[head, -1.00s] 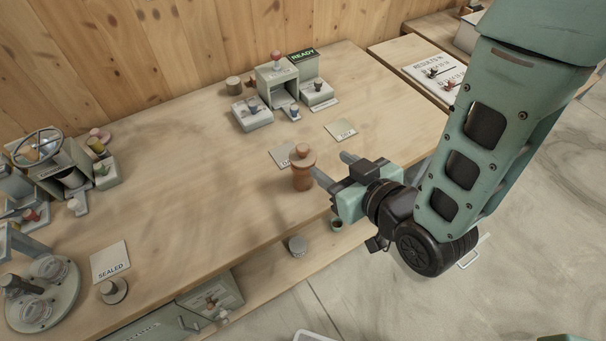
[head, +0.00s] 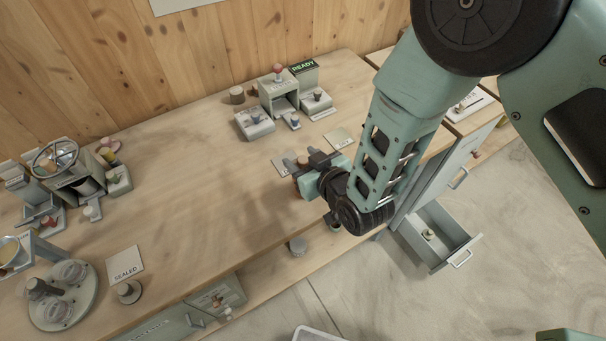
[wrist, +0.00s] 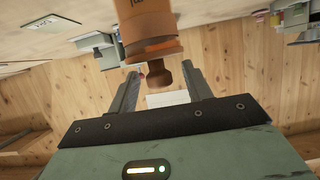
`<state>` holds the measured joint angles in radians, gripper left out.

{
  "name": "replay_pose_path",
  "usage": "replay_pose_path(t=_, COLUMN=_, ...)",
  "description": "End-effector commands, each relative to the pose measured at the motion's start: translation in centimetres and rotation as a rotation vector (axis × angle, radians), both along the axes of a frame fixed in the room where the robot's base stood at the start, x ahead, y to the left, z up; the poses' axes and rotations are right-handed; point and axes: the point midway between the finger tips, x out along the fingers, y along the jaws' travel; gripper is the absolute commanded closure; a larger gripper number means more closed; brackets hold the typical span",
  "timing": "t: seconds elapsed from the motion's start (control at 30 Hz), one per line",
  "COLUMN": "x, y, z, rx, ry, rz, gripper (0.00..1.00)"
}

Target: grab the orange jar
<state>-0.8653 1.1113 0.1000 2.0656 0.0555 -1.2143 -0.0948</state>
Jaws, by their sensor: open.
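The orange jar (wrist: 150,28) has a collar and a round knob on its lid. In the wrist view it appears upside down at the top centre, with its knob between the lines of my two fingers. In the head view my gripper (head: 302,161) hides most of the jar; a bit of its orange side (head: 297,187) shows below the fingers. My gripper, also in the wrist view (wrist: 161,82), is open, with a finger on each side of the knob. I see no finger clearly touching the jar.
The jar stands near the bench's (head: 190,200) front edge. A READY station (head: 280,98) with small blocks is behind it, and label cards lie close by. An open drawer (head: 435,235) sticks out at right. The bench's middle is clear.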

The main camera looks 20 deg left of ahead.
Motion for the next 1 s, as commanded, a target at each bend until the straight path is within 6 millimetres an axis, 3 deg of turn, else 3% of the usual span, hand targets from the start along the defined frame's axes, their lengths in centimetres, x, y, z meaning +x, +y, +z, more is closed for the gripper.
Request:
replay_pose_path(t=0.23, x=0.1, y=0.1, z=-0.1, rx=0.000, ry=0.000, rz=0.000, gripper=0.50)
replay_pose_path(t=0.4, x=0.1, y=0.1, z=-0.1, rx=0.000, ry=0.000, rz=0.000, gripper=0.98)
replay_pose_path(t=0.43, x=0.1, y=0.1, z=-0.1, rx=0.000, ry=0.000, rz=0.000, gripper=1.00)
replay_pose_path(t=0.77, x=0.1, y=0.1, z=0.1, rx=0.002, ry=-0.001, rz=0.000, gripper=1.00)
replay_pose_path(t=1.0, x=0.1, y=0.2, z=1.6, rx=0.004, ry=-0.003, rz=0.000, gripper=1.00)
